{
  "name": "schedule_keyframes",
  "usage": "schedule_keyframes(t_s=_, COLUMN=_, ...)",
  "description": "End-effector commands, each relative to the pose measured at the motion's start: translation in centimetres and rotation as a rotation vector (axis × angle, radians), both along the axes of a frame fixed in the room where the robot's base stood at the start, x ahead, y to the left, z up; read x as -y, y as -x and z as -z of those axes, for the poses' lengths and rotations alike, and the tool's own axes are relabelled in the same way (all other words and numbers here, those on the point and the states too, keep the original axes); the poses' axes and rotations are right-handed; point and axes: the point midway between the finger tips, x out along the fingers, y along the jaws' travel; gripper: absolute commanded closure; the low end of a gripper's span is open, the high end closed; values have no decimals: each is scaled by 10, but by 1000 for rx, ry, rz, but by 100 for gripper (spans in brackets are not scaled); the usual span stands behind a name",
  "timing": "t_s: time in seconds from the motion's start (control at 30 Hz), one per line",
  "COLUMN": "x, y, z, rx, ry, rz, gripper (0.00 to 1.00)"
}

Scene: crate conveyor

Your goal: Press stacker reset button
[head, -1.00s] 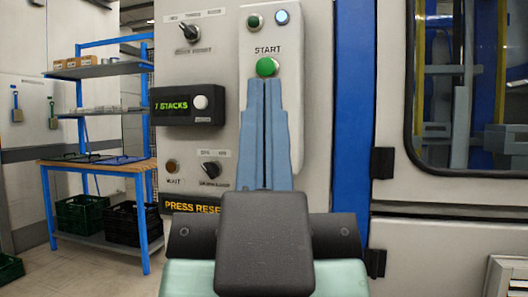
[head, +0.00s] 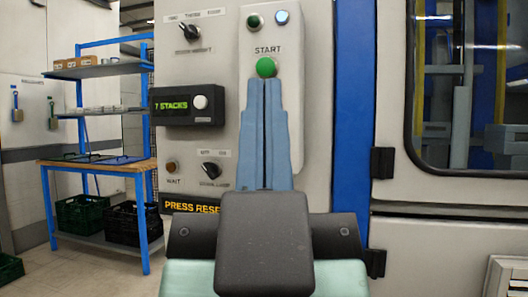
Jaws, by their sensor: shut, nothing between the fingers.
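My gripper (head: 264,84) is shut and empty, its two blue fingers together and pointing up in the head view. The fingertips appear just below the green START button (head: 266,67) on the control panel; whether they touch it I cannot tell. A round white button (head: 201,102) sits on a black box beside a green display (head: 171,105) reading "7 STACKS", left of the fingers. The small label under that button is unreadable. A dark strip (head: 190,208) with orange letters "PRESS RESE" is partly hidden by my gripper body.
The panel (head: 230,50) also carries an upper knob (head: 190,31), a lower knob (head: 210,170), a brown WAIT lamp (head: 172,167), a green lamp (head: 255,22) and a bluish lamp (head: 282,18). A windowed machine door (head: 440,225) stands right; a blue shelf with crates stands left.

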Motion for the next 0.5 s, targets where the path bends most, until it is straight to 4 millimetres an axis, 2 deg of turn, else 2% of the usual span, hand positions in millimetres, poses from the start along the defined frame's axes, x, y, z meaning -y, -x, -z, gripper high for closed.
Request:
schedule_keyframes(t_s=0.17, x=0, y=-2, z=-1, rx=-6, ry=-3, rz=-6, gripper=100)
schedule_keyframes(t_s=0.27, x=-1, y=-10, z=-4, rx=-32, ry=-15, rz=-30, gripper=100)
schedule_keyframes(t_s=0.5, x=-6, y=-51, z=-10, rx=-190, ry=-112, rz=-190, gripper=100)
